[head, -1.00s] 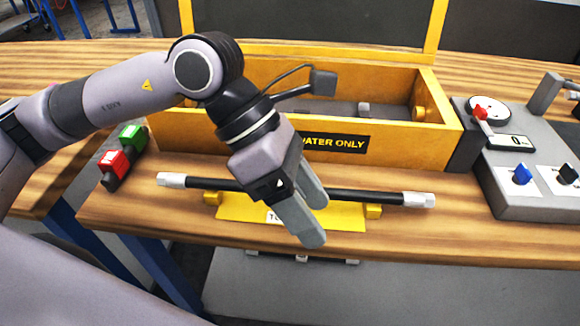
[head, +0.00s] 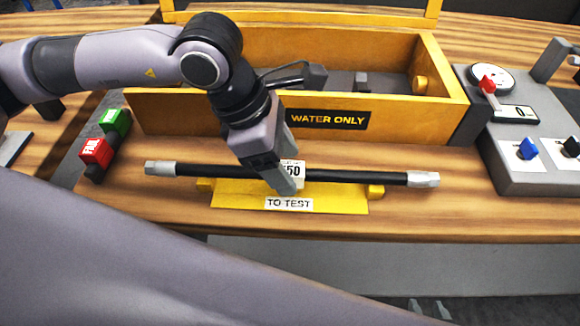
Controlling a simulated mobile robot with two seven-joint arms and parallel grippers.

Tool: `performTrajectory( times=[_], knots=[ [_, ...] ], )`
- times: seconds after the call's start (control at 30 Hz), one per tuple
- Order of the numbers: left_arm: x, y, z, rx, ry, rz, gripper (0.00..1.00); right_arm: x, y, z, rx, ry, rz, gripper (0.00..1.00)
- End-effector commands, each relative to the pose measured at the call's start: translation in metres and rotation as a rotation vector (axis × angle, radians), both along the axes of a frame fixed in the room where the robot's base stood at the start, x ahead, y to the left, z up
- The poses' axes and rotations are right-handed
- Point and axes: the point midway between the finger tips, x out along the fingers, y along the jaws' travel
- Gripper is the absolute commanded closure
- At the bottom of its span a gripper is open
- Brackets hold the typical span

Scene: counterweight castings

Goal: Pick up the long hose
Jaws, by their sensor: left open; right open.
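The long hose (head: 350,176) is black with silver end fittings and lies across the yellow "TO TEST" cradle (head: 235,199) on the bench. A white tag ending in "50" (head: 293,170) sits at its middle, partly hidden by my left gripper. My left gripper (head: 288,170) is open at the hose's middle, pointing down. Its near finger overlaps the hose in the picture; I cannot tell whether it touches or how far the fingers reach around it. My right gripper (head: 428,309) shows only as two separated fingertips at the bottom edge, open and empty, away from the hose.
A yellow "WATER ONLY" trough (head: 220,110) stands behind the hose. A grey console (head: 530,175) with a gauge and knobs is on the right. Green (head: 117,122) and red "FAIL" (head: 96,152) blocks stand on the left. The bench front between hose and edge is clear.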

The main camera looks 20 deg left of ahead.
Motion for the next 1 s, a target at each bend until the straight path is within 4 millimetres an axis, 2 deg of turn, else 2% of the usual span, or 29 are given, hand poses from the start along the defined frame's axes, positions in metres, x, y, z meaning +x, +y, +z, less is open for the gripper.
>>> performTrajectory(
  times=[0.1, 0.3, 0.33, 0.4, 0.5, 0.83, 1.0],
  knots=[
    [0.001, -0.003, -0.008, 0.0, 0.001, 0.001, 0.36, 0.0, 0.0, 0.001, 0.0, 0.0, 0.0, 0.57],
    [0.001, -0.003, -0.008, -0.001, 0.0, 0.0, 0.36, 0.0, 0.0, 0.001, 0.0, 0.0, 0.0, 0.57],
    [0.001, -0.003, -0.008, -0.001, 0.0, 0.0, 0.39, 0.0, 0.0, 0.001, 0.0, 0.0, 0.0, 0.57],
    [0.001, -0.003, -0.008, -0.001, 0.0, 0.0, 0.62, 0.0, 0.0, 0.001, 0.0, 0.0, 0.0, 0.57],
    [0.001, -0.003, -0.008, -0.001, 0.0, 0.0, 0.89, 0.0, 0.0, 0.001, 0.0, 0.0, 0.0, 0.57],
    [0.001, -0.003, -0.006, -0.002, -0.003, 0.0, 0.89, 0.0, 0.0, 0.001, 0.0, 0.0, 0.0, 0.57],
    [0.002, -0.004, 0.006, -0.004, -0.005, 0.001, 0.89, 0.0, 0.0, 0.0, 0.0, 0.0, 0.0, 0.57]
  ],
)
